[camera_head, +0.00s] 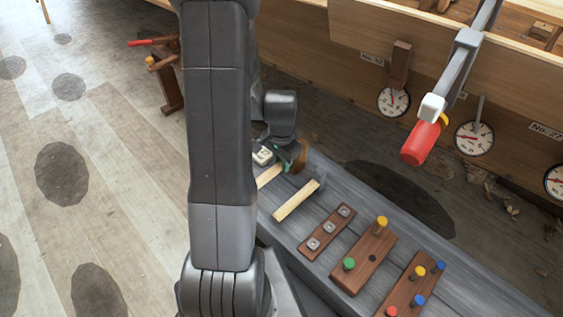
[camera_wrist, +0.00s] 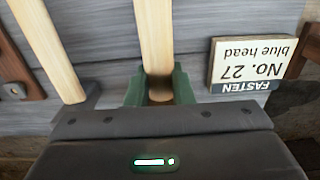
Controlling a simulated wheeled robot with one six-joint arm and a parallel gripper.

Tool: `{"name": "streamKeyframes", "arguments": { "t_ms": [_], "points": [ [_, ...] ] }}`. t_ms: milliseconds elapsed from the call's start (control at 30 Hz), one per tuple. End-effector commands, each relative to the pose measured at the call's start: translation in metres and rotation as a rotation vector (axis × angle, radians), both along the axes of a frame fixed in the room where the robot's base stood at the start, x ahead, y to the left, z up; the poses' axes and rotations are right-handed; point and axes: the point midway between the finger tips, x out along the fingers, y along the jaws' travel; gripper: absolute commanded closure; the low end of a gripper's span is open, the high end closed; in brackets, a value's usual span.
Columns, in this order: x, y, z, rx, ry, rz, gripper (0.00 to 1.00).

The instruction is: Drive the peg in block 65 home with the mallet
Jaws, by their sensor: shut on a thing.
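My gripper (camera_wrist: 158,88) is shut on a pale wooden handle (camera_wrist: 156,35), its green fingers on either side. In the head view my gripper (camera_head: 284,152) is at the bench's far end, partly behind my arm. A brown wooden head (camera_head: 301,156) shows beside it, so the held tool looks like the mallet. Block 65 cannot be told by number. One brown block (camera_head: 363,258) has a green peg (camera_head: 349,264) and a taller yellow peg (camera_head: 381,222). Another block (camera_head: 408,287) has blue, yellow and red pegs.
A second tool with a pale handle (camera_head: 295,201) and grey head lies close by on the grey bench (camera_head: 465,275). A sign reading "FASTEN No. 27 blue head" (camera_wrist: 255,62) is right of my gripper. A red-ended clamp (camera_head: 421,142) hangs on the hull.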

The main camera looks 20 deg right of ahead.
Motion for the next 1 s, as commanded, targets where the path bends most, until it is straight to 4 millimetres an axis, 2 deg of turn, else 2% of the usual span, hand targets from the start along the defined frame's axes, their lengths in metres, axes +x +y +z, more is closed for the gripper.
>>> {"name": "streamKeyframes", "arguments": {
  "t_ms": [567, 1000],
  "points": [
    [0.001, 0.000, 0.001, -0.001, -0.002, 0.000, 1.00],
    [0.000, 0.000, 0.012, -0.001, -0.001, 0.000, 1.00]
  ]
}}
